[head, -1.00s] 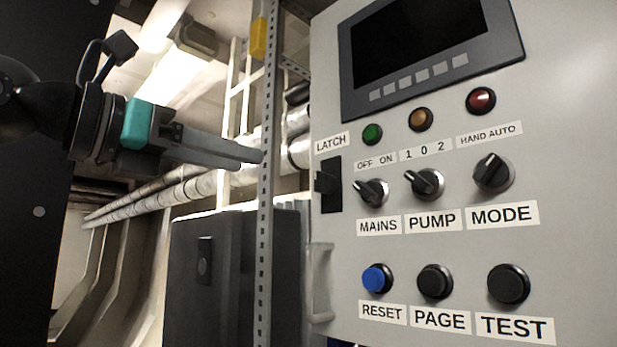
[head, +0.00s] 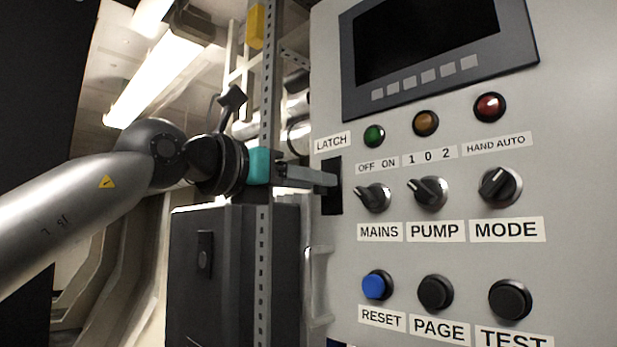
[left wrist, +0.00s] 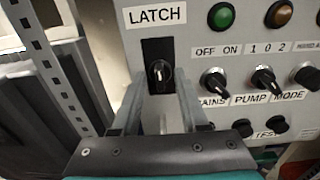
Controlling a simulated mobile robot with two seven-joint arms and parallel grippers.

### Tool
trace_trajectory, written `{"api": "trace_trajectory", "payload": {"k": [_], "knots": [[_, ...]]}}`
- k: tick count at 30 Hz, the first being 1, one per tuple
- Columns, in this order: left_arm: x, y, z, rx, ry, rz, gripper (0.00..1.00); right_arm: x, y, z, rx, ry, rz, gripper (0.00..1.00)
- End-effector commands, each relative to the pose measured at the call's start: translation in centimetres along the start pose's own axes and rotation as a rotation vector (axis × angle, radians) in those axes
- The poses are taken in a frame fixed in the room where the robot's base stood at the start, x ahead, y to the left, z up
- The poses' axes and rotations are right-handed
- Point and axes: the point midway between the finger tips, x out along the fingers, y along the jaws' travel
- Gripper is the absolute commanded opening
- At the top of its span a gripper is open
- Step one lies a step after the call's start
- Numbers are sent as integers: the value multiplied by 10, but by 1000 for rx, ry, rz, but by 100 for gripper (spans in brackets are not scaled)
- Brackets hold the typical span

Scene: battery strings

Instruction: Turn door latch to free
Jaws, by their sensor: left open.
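The door latch is a small dark knob (left wrist: 160,71) on a black plate (left wrist: 157,52) under the LATCH label (left wrist: 156,14) in the left wrist view. My left gripper (left wrist: 158,100) is open, with one finger on each side below the knob; I cannot tell whether they touch it. In the head view my left gripper (head: 325,178) reaches in from the left to the black latch plate (head: 332,203) and hides the knob. My right gripper is not in view.
The grey panel carries the MAINS switch (head: 373,197), PUMP switch (head: 428,193) and MODE switch (head: 499,186) right of the latch. A door handle (head: 318,287) is below it. A perforated metal post (head: 264,270) stands close beside my left gripper.

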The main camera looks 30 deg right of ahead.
Motion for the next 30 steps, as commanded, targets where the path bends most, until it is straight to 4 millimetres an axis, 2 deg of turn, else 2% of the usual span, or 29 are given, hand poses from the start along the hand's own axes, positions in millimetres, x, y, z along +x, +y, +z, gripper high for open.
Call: {"api": "trace_trajectory", "payload": {"k": [3,14,30], "knots": [[0,0,0,0,0,0,42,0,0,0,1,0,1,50],[0,0,0,0,0,0,1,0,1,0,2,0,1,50],[-1,0,0,6,0,0,0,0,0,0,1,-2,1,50]]}}
